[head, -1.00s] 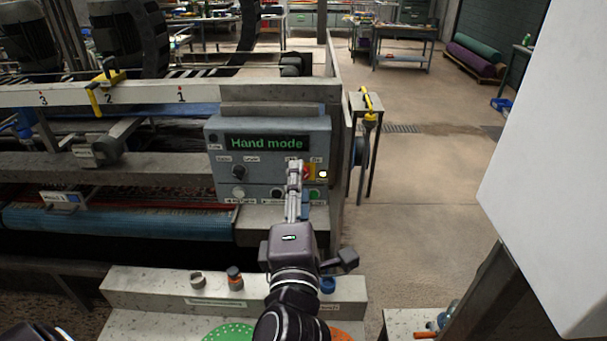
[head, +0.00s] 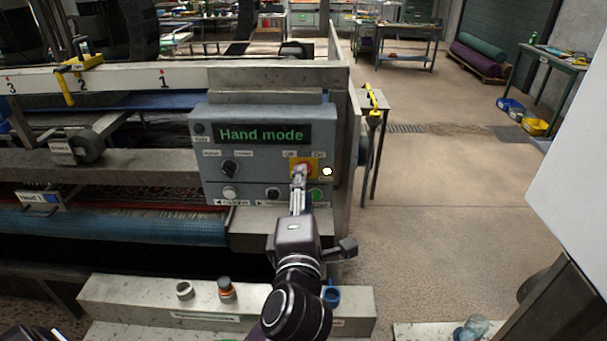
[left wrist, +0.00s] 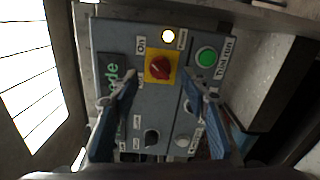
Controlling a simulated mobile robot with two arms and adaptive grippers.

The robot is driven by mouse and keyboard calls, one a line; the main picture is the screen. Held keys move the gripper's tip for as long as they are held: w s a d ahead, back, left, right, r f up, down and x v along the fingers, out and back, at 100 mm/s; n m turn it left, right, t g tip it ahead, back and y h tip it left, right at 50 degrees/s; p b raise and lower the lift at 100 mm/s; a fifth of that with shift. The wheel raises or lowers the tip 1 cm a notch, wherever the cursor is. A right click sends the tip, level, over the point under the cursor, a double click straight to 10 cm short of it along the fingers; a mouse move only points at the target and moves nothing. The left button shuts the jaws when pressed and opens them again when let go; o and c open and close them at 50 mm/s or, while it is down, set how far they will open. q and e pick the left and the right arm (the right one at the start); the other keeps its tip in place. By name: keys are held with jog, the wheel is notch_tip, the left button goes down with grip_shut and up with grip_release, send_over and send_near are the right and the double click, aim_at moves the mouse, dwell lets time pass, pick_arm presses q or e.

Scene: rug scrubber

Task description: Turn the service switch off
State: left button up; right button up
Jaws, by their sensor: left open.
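The service switch looks to be the red rotary knob on a yellow plate (head: 313,167) on the grey control panel (head: 213,178). In the left wrist view the red knob (left wrist: 160,67) is in clear sight, with an "On" label beside its plate. My left gripper (head: 299,172) is in front of the panel and covers part of the knob in the head view. In the left wrist view my left gripper (left wrist: 160,80) is open, its fingers apart on either side of the line to the knob. Contact cannot be told. My right gripper is not in view.
The panel display (head: 262,134) reads "Hand mode". A lit lamp (head: 327,171) sits right of the switch. A green button (left wrist: 207,57) and a black selector (head: 230,169) are close by. A ledge (head: 120,292) with small parts lies below; open floor is to the right.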

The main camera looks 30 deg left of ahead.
pick_arm(q)
jog(key=x, duration=0.4)
jog(key=shift+p, duration=0.35)
jog(key=shift+c, duration=1.1)
grip_shut()
